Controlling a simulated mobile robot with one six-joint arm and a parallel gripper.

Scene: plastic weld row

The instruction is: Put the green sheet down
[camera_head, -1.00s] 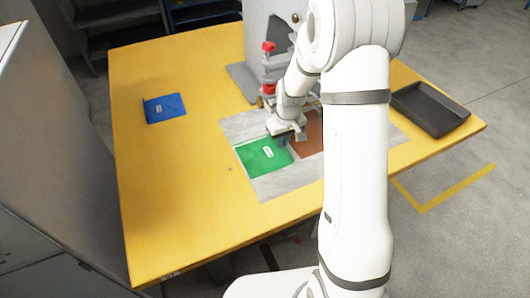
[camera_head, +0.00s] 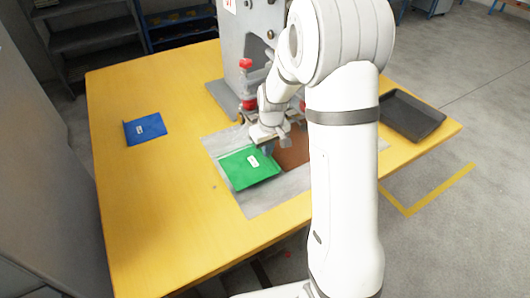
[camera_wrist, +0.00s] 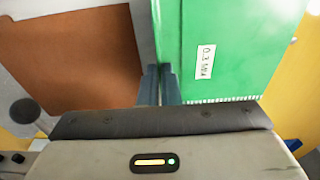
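The green sheet (camera_head: 248,172) is at the front left part of the grey mat on the yellow table. It also shows in the wrist view (camera_wrist: 230,50), flat side up, with a white label. My gripper (camera_head: 268,148) is at its back right edge. In the wrist view my two fingers (camera_wrist: 160,84) are close together, one on each side of the sheet's left edge, shut on it. I cannot tell whether the sheet rests on the mat or is held just above it. A brown sheet (camera_head: 292,152) lies right beside it, also in the wrist view (camera_wrist: 75,55).
The grey mat (camera_head: 262,204) has bare room in front of the green sheet. A blue sheet (camera_head: 146,128) lies at the table's left. A grey machine (camera_head: 243,62) with red knobs stands behind my gripper. A black tray (camera_head: 412,114) sits at the right. The table's front left (camera_head: 160,225) is clear.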

